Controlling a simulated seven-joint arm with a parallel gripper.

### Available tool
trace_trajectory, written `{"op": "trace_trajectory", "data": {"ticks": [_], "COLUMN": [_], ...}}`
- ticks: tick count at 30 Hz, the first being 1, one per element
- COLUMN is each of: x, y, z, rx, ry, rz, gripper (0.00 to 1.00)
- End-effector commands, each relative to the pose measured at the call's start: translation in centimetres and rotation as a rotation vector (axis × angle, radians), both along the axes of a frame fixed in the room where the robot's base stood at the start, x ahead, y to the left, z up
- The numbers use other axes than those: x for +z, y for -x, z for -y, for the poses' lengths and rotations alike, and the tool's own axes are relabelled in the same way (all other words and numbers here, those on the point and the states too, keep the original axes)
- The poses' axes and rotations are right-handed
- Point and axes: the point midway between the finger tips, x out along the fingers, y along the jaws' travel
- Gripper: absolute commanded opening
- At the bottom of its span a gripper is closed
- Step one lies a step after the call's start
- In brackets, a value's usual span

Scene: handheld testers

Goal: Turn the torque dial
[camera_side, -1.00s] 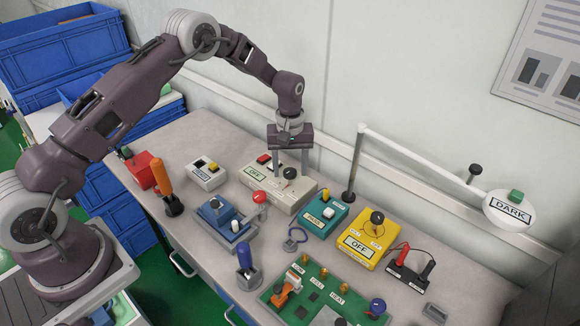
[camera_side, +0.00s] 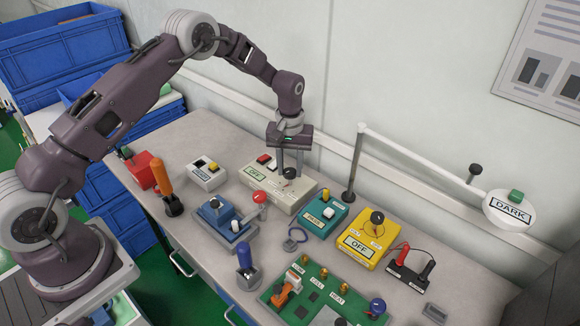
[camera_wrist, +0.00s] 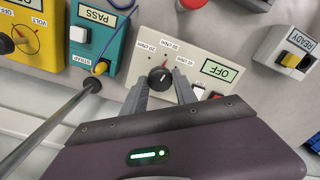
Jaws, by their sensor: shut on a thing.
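The box has a greenish display (camera_wrist: 220,71) reading OFF. My gripper (camera_wrist: 161,86) points down at the box, with one finger on each side of the knob, shut on it. In the side view my gripper (camera_side: 290,174) is over the box (camera_side: 262,181), and the fingers partly hide the knob.
A teal PASS tester (camera_side: 317,220) and a yellow OFF tester (camera_side: 358,257) stand to the right. A white READY box (camera_side: 204,181) is to the left. A blue fixture (camera_side: 215,222) with a red-knobbed lever (camera_side: 259,198) is in front. A post with a white arm (camera_side: 352,180) rises behind.

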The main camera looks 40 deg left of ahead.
Motion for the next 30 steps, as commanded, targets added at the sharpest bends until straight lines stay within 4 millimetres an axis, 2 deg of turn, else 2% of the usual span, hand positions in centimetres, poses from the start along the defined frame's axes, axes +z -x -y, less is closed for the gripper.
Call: {"op": "trace_trajectory", "data": {"ticks": [18, 30], "x": [0.07, 0.10], "y": [-0.07, -0.10], "z": [-0.01, -0.01], "rx": [-0.557, -0.778], "ry": [0.001, 0.000], "rz": [0.001, 0.003], "gripper": [0.00, 0.00]}}
